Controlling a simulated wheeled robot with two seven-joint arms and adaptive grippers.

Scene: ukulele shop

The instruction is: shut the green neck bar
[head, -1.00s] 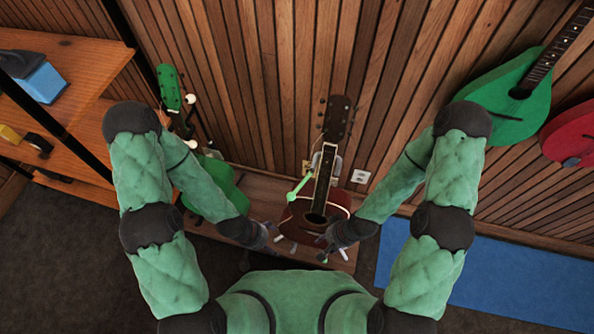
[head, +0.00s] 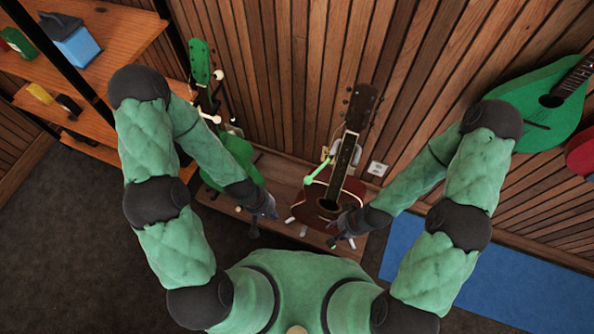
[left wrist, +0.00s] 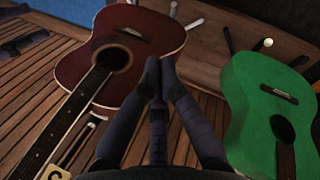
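The green neck bar (head: 318,170) is a short green rod with a rounded end. In the head view it slants down and left from beside the neck of the red-brown guitar (head: 344,194), swung out from the neck rather than lying across it. My left gripper (head: 268,212) is left of that guitar's body, below and left of the bar and apart from it. In the left wrist view its fingertips (left wrist: 160,67) meet with nothing between them, between the red-brown guitar and a green one. My right gripper (head: 338,228) is by the guitar's lower body; its opening is too small to judge.
A green guitar (head: 239,157) stands on the left of the wooden platform (head: 284,183). The slatted wall (head: 300,60) is behind. Shelves (head: 110,40) are at the left, a blue mat (head: 450,270) at the right. Another green instrument (head: 545,105) hangs at the right.

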